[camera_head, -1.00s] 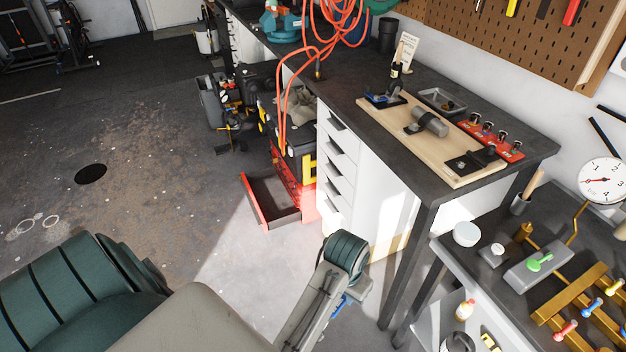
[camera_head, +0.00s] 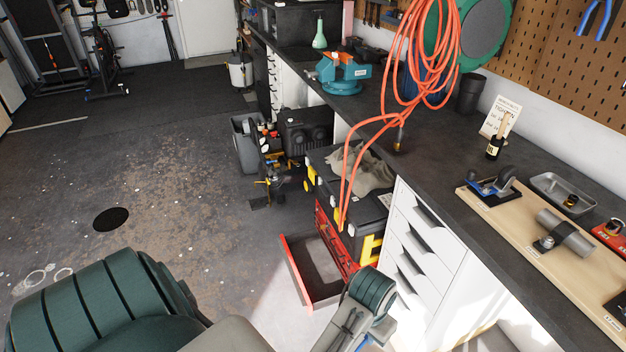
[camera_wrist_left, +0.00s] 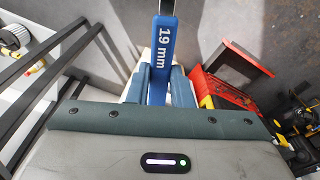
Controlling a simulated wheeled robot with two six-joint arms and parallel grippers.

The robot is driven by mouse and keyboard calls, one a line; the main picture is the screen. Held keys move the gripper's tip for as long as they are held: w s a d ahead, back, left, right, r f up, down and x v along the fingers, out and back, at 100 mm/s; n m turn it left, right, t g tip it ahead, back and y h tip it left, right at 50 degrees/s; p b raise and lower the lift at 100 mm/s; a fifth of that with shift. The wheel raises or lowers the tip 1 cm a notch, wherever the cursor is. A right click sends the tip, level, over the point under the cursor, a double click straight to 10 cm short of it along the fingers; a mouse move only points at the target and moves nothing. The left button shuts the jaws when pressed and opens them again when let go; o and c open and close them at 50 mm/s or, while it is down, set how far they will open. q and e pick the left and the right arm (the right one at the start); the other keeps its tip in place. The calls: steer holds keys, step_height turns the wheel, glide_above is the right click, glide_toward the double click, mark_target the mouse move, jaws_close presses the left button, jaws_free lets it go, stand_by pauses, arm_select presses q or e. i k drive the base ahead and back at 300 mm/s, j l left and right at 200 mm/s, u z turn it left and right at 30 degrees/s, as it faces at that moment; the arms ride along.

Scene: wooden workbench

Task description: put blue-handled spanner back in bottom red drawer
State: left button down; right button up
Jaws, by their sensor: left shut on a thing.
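The blue-handled spanner (camera_wrist_left: 163,40) is marked "19 mm" and stands out from my left gripper (camera_wrist_left: 160,86) in the left wrist view. The gripper's two fingers are shut on its handle. The spanner's far end is cut off by the top of the view. In the head view my left wrist is at the bottom edge and mostly hides the gripper; only a bit of blue shows there. The bottom red drawer (camera_head: 296,274) is pulled open and looks empty. It also shows right of the spanner in the left wrist view (camera_wrist_left: 262,68), apart from it. My right gripper is not in view.
The red and black tool chest (camera_head: 334,240) stands beside white drawers (camera_head: 422,255) under the workbench (camera_head: 440,150). A grey cloth (camera_head: 362,172) lies on it and an orange hose (camera_head: 350,180) hangs past it. The floor left of the open drawer is clear.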

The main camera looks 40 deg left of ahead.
mark_target(308, 273)
steer(key=i+j, duration=0.1)
steer(key=j, duration=0.4)
steer(key=i+j, duration=0.1)
steer(key=j, duration=0.35)
steer(key=i+j, duration=0.1)
steer(key=j, duration=0.4)
steer(key=i+j+z, duration=0.1)
steer(key=j, duration=0.4)
steer(key=i+j, duration=0.1)
steer(key=j, duration=0.4)
